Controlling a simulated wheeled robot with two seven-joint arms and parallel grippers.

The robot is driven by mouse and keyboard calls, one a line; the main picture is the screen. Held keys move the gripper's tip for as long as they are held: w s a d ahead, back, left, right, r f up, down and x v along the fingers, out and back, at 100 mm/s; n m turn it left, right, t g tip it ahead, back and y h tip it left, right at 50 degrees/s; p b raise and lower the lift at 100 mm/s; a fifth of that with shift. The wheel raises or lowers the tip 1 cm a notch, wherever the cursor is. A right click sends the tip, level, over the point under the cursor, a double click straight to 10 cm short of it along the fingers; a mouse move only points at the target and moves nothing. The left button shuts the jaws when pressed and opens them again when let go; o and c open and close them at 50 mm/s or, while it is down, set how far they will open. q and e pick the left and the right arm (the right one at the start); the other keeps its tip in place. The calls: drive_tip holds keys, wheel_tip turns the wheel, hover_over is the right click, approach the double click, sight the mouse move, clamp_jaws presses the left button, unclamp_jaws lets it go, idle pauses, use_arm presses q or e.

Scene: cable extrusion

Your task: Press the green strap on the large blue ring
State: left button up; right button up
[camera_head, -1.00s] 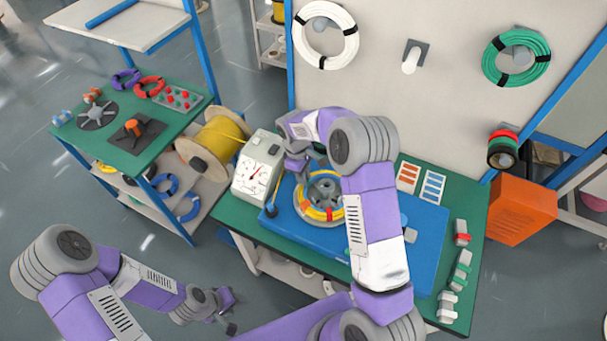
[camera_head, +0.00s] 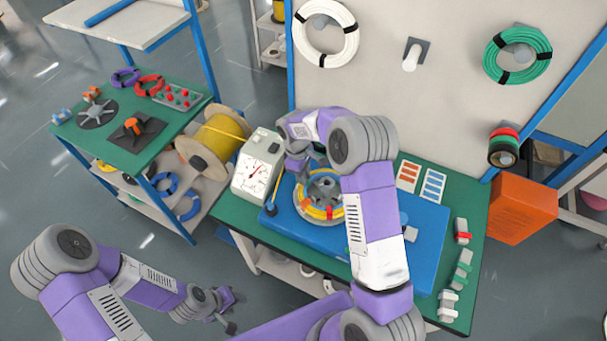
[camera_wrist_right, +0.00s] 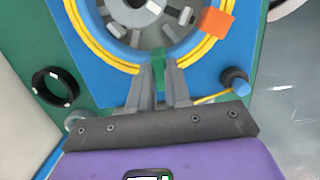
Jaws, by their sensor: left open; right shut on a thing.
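The ring on the blue board (camera_head: 425,240) is a coil of yellow cable (camera_head: 318,214) around a grey spoked hub (camera_head: 324,187); it also shows in the right wrist view (camera_wrist_right: 97,52). My right gripper (camera_wrist_right: 162,80) is shut on the green strap (camera_wrist_right: 159,70) at the coil's near edge in the wrist view. The strap is partly hidden by the fingers. My left gripper (camera_head: 231,312) is open and empty, low in front of the bench.
A gauge box (camera_head: 258,170) stands left of the blue board. Small clamps with coloured bands (camera_head: 462,232) line the bench's right side. Label cards (camera_head: 421,182) lie behind. A yellow cable spool (camera_head: 218,140) stands on the left shelf. Blue coils (camera_head: 188,208) lie on the lower shelf.

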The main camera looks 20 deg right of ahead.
drive_tip(key=shift+f, duration=0.1)
drive_tip(key=o, duration=0.9)
wheel_tip(320, 180, up, 8)
drive_tip(key=p, duration=0.5)
drive_tip(key=shift+p, duration=0.3)
idle(0.6)
